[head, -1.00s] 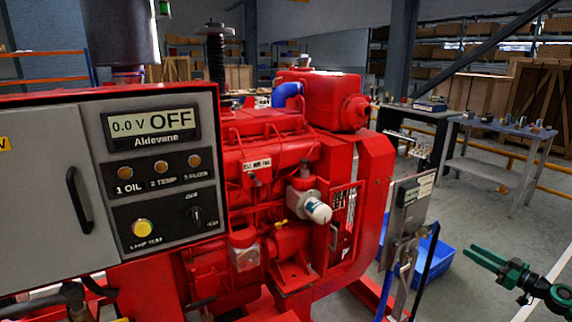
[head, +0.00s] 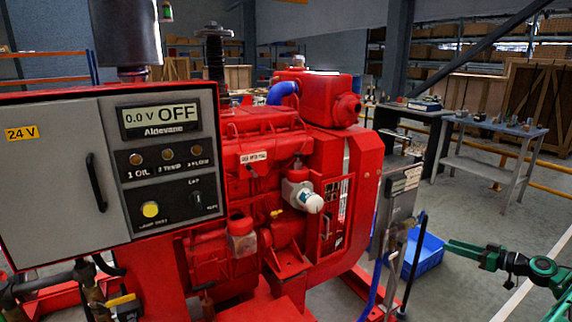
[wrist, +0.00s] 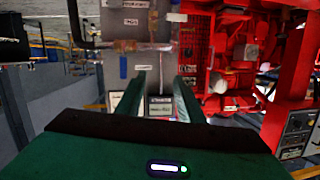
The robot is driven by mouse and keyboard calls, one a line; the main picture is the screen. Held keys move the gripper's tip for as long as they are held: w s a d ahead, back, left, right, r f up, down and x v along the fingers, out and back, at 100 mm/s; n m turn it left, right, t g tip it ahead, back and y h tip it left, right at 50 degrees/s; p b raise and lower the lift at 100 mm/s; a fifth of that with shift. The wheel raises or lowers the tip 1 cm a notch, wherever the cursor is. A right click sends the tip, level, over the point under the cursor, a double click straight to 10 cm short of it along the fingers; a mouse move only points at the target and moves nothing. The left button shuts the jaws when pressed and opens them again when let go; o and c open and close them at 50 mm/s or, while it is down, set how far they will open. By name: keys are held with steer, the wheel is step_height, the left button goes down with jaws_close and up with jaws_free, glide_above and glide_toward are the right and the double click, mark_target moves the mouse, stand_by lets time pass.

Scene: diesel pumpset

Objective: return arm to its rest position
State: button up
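My gripper (head: 449,250) is green and shows at the lower right of the head view, held out in the air with its fingers pointing left. In the wrist view my gripper (wrist: 160,82) has its two fingers apart with nothing held between them. My green arm runs off the right edge of the head view. The red diesel pumpset (head: 270,140) fills the middle of the head view, left of my gripper and apart from it. Its grey control panel (head: 165,165) reads 0.0 V OFF, with one lamp lit yellow.
A grey box on a stand (head: 398,205) with a blue hose is left of my gripper. A blue crate (head: 427,252) sits on the floor behind the fingers. Workbenches (head: 490,135) stand at the back right. Open grey floor lies between the benches and my arm.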

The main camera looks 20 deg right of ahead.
steer(key=a+r+m+g+h, duration=0.1)
steer(key=a+r+g, duration=0.35)
steer(key=a, duration=0.65)
steer(key=a+r+m+g+h, duration=0.1)
steer(key=a+r+g, duration=0.4)
steer(key=a, duration=0.5)
steer(key=s+a+r+m+g+h, duration=0.1)
steer(key=s+a+r+m, duration=0.1)
steer(key=s+a, duration=0.4)
steer(key=s+a+r+m+g+h, duration=0.1)
steer(key=s+a, duration=0.4)
steer(key=s, duration=1)
steer(key=s+a+r+m+g+h, duration=0.1)
steer(key=s+a+r+m+g, duration=0.2)
steer(key=s, duration=0.8)
steer(key=a+r+m, duration=0.1)
steer(key=a+r, duration=0.1)
steer(key=a, duration=0.1)
steer(key=shift+a+r+h, duration=0.3)
steer(key=shift+a, duration=0.05)
